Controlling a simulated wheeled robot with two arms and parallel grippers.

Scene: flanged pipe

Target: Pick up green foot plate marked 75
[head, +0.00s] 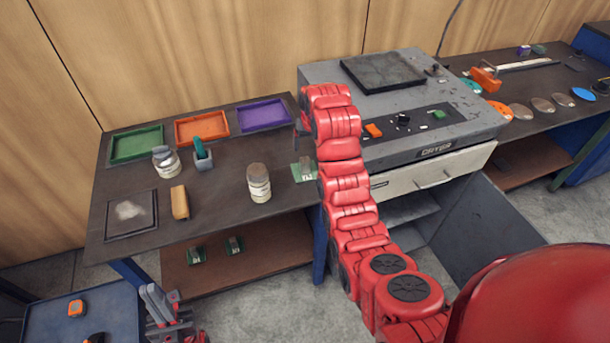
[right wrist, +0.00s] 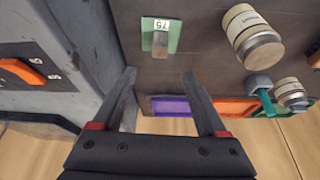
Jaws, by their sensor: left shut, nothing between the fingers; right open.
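The green foot plate marked 75 (right wrist: 174,38) lies on the dark table top, with a grey block standing on it and a white label reading 75. In the head view the green plate (head: 298,175) is at the table's right end, partly hidden by my right arm. My right gripper (right wrist: 159,75) is open and empty, its fingertips apart from the plate, with the plate beyond the gap between them. In the head view my arm mostly hides that gripper. My left gripper (head: 161,295) is shut and empty at the lower left, far from the plate.
Close to the plate stand a labelled jar (head: 259,183) and the grey dryer (head: 440,150). Green, orange and purple trays (head: 137,157) line the table's back. Two similar green pieces (head: 195,256) lie on the lower shelf. A blue cart (head: 60,300) is at lower left.

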